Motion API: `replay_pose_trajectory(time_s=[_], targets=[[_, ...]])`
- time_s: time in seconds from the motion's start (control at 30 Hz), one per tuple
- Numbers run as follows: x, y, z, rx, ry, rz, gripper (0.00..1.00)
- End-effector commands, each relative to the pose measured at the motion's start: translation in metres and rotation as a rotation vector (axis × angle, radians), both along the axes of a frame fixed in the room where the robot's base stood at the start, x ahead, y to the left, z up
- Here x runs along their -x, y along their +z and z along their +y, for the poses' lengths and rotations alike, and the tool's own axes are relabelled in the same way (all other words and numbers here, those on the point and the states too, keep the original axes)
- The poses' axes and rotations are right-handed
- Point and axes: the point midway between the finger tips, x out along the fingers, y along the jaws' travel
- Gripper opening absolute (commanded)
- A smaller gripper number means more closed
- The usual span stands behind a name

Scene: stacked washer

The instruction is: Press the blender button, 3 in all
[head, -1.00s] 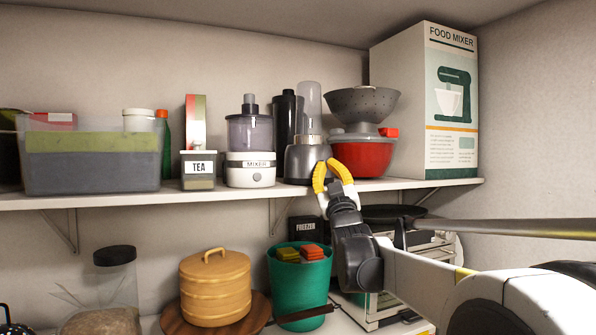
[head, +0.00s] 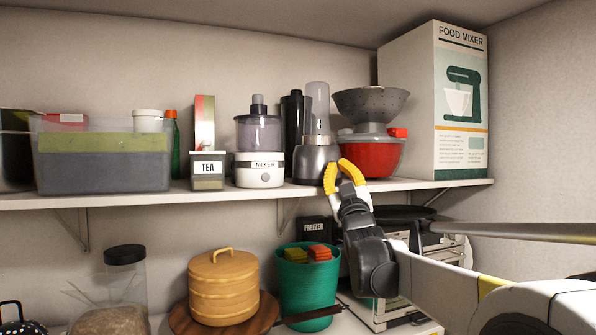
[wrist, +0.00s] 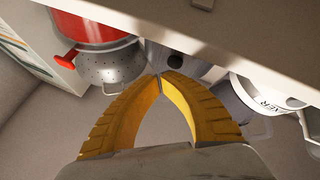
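My gripper (head: 342,163) has yellow fingers and is in front of the blender's lower right side. In the wrist view its fingertips (wrist: 158,77) meet, with nothing between them. I cannot tell whether they touch the blender.
The white mixer (head: 259,165) stands left of the blender. A red bowl (head: 370,158) with a grey colander (head: 371,104) above it stands to the right, near the food mixer box (head: 440,105). The shelf edge (head: 140,199) runs below them.

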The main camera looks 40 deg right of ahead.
Motion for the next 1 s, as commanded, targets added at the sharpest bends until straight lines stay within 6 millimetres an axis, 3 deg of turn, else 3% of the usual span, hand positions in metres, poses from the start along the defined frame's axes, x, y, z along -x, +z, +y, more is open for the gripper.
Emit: replay_pose_trajectory(time_s=[0.2,0.7,1.0], targets=[[0.004,0.000,0.001,0.000,0.000,0.000,0.00],[0.047,0.000,0.011,0.001,-0.001,0.000,0.00],[0.049,0.000,0.012,0.001,-0.001,0.000,0.00]])
